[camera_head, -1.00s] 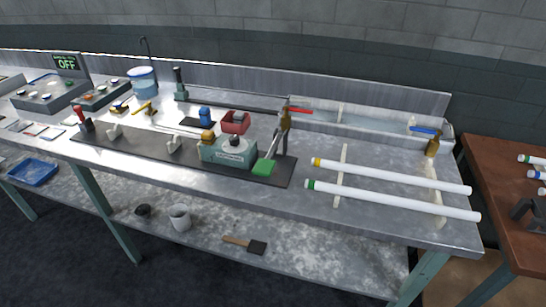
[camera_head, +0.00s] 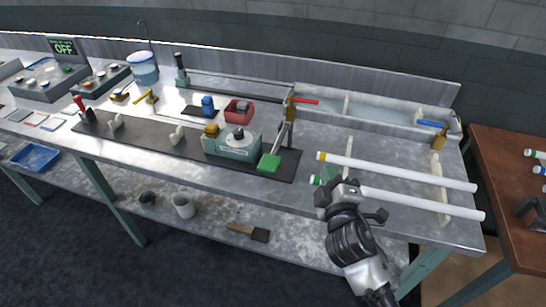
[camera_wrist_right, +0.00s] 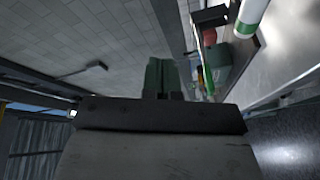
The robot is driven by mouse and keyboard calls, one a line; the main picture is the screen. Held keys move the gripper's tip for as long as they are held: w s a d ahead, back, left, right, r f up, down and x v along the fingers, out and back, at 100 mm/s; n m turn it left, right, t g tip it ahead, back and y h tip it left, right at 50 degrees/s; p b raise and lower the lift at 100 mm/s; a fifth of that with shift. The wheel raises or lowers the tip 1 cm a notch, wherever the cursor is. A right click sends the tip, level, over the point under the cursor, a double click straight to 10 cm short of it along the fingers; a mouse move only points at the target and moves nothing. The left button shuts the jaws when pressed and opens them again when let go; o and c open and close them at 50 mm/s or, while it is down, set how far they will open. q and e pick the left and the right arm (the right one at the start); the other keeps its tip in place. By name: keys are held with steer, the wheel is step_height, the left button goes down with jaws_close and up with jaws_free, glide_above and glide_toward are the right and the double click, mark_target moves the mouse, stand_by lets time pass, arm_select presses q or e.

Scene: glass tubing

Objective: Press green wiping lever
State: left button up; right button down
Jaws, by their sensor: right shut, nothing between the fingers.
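The green wiping lever (camera_head: 268,163) is a flat green paddle at the right end of the dark bench strip, beside the teal machine (camera_head: 232,142). A grey metal arm or post rises behind it. My right gripper (camera_head: 327,175) is in front of the bench's right part, to the right of the lever and apart from it in the picture. It overlaps the left end of the lower white tube. Its green fingers also show in the right wrist view (camera_wrist_right: 161,76), shut and empty. My left gripper is out of view.
Two white tubes, the upper (camera_head: 398,172) and the lower (camera_head: 423,204), lie on supports right of the lever. A water trough (camera_head: 375,115) with a red-handled tap (camera_head: 304,101) and a blue-handled tap (camera_head: 433,125) is behind. A brush (camera_head: 248,232) lies on the shelf below.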

steer(key=w+a+r+n+g+y, duration=0.1)
steer(key=a+r+n+g+y, duration=0.65)
steer(key=n, duration=0.85)
steer(key=w+a+r+n+g+y, duration=0.15)
steer(key=a+r+n+y, duration=0.25)
steer(key=a+n+y, duration=0.85)
steer(key=n+g+h, duration=0.4)
steer(key=n+h, duration=0.9)
steer(key=h, duration=0.1)
glide_above(269, 163)
step_height(269, 163, down, 4)
steer(key=shift+p, duration=0.3)
step_height(269, 163, down, 8)
steer(key=b, duration=0.4)
steer(key=shift+f+b, duration=0.2)
steer(key=shift+b, duration=0.2)
steer(key=shift+f, duration=0.25)
